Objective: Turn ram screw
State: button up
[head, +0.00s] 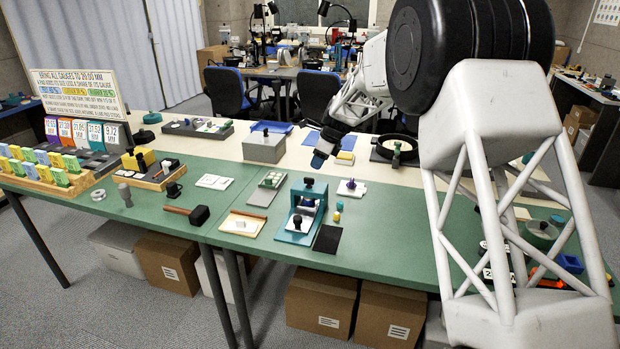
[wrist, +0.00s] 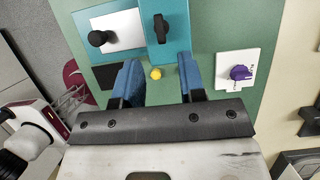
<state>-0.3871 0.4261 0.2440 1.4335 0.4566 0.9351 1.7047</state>
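A teal press frame (head: 320,206) stands on the green table in the head view, and its top bar (wrist: 166,52) shows in the wrist view. The ram screw (head: 308,182) is a dark handle on top of the bar, also visible in the wrist view (wrist: 161,28). A white plate (wrist: 120,30) with a black knob (wrist: 97,38) is at the press's base. My gripper (head: 320,160) is above the table, behind the press in the head view. Its two blue fingers (wrist: 160,64) are apart and empty, clear of the screw. The screw's shaft is hidden.
A small yellow piece (head: 337,216) and a black mat (head: 327,239) lie beside the press. A white card with a purple piece (head: 350,187) is nearby. A dark-headed hammer (head: 198,215) and a tan board (head: 242,224) lie to the left.

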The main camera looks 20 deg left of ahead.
aim_at(309, 178)
jog(key=shift+x, duration=3.85)
grip_shut()
